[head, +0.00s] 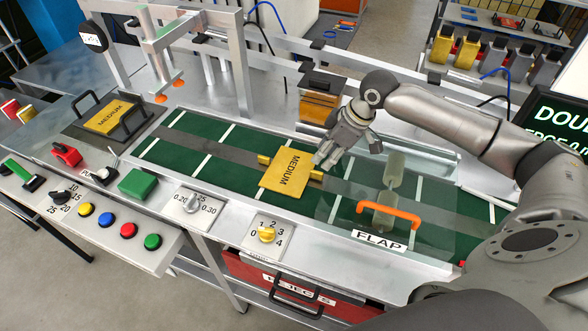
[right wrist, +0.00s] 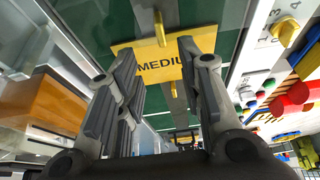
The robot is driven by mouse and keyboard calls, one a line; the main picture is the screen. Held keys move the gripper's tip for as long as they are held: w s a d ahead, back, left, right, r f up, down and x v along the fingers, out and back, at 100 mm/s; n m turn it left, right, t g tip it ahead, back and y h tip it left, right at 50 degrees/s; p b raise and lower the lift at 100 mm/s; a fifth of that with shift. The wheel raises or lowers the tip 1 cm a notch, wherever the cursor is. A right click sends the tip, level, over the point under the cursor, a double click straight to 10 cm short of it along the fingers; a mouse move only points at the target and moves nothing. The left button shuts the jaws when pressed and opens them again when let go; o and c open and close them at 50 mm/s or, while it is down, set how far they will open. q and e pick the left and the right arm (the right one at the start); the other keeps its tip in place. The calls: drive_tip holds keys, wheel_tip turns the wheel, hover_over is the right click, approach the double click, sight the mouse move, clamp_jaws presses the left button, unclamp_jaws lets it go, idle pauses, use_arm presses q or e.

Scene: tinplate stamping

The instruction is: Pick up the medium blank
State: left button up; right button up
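A yellow blank marked MEDIUM (head: 287,172) lies on the green belt, near the middle. Small yellow pieces show at its left and right sides. My right gripper (head: 347,150) is just right of the blank, with its fingers spread and pointing toward it. In the right wrist view the blank (right wrist: 150,62) shows beyond and partly behind the open fingers (right wrist: 158,52). Nothing is held between them. A second yellow MEDIUM piece (head: 106,118) lies in a dark holder at the left. My left gripper is not in view.
A clear flap with an orange handle (head: 388,213) stands over the belt at right, near my right arm. A frame with orange suction cups (head: 162,98) stands at left. A control panel with buttons and knobs runs along the front. The belt left of the blank is clear.

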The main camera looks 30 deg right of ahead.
sight(312, 170)
drive_tip(key=shift+x, duration=0.95)
drive_tip(key=p+x, duration=0.2)
drive_tip(key=x, duration=0.3)
drive_tip(key=shift+s+a+r, duration=0.1)
drive_tip(key=shift+a, duration=0.05)
drive_tip(key=shift+a+f, duration=0.1)
drive_tip(key=shift+f, duration=0.25)
clamp_jaws()
